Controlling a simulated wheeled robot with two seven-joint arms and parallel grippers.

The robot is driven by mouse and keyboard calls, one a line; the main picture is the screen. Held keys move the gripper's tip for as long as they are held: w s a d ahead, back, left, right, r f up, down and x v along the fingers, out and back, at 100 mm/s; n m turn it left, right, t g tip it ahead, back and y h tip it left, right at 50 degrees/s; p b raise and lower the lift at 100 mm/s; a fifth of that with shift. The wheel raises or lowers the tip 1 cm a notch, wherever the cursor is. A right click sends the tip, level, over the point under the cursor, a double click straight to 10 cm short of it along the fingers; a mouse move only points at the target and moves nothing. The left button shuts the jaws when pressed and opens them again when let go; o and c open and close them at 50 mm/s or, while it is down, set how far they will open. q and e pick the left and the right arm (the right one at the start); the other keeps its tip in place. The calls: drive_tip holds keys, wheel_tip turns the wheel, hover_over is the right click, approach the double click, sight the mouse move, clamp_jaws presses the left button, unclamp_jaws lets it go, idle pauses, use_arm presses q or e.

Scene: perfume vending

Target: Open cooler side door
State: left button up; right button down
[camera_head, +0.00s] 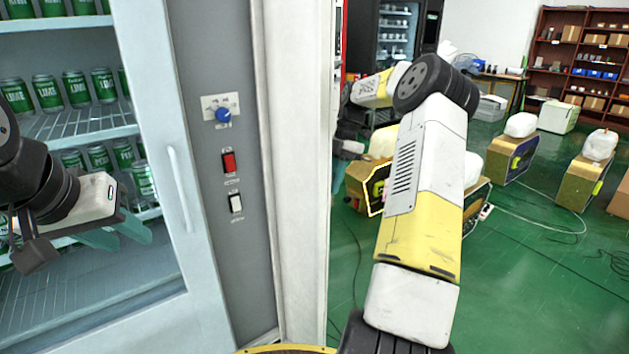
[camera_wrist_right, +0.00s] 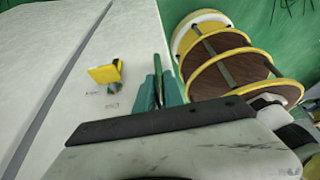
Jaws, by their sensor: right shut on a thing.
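The cooler (camera_head: 300,120) stands at left and centre in the head view, with a glass front door at its left. Its white side panel (camera_wrist_right: 60,110) fills the left of the wrist view, with a dark seam and a small yellow part (camera_wrist_right: 104,73). My right gripper (camera_head: 348,148) is beside the cooler's right side, partly hidden by its edge. In the wrist view its green fingers (camera_wrist_right: 159,92) are shut on a thin dark green piece by the panel, mostly hidden; I cannot tell what it is. My left gripper (camera_head: 118,232) is open and empty before the glass door.
A control panel has a blue knob (camera_head: 223,114), red switch (camera_head: 229,162) and white switch (camera_head: 236,203). Green cans (camera_head: 78,88) stand behind the glass. Yellow-black machines (camera_head: 510,155) with white bags and loose cables are on the green floor at right. Open floor (camera_head: 540,290) lies at lower right.

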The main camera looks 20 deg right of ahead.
drive_tip(key=c, duration=1.5)
unclamp_jaws()
drive_tip(key=shift+o, duration=0.2)
drive_tip(key=v, duration=0.7)
drive_tip(key=shift+r, duration=0.4)
drive_tip(key=shift+w+d, duration=0.1)
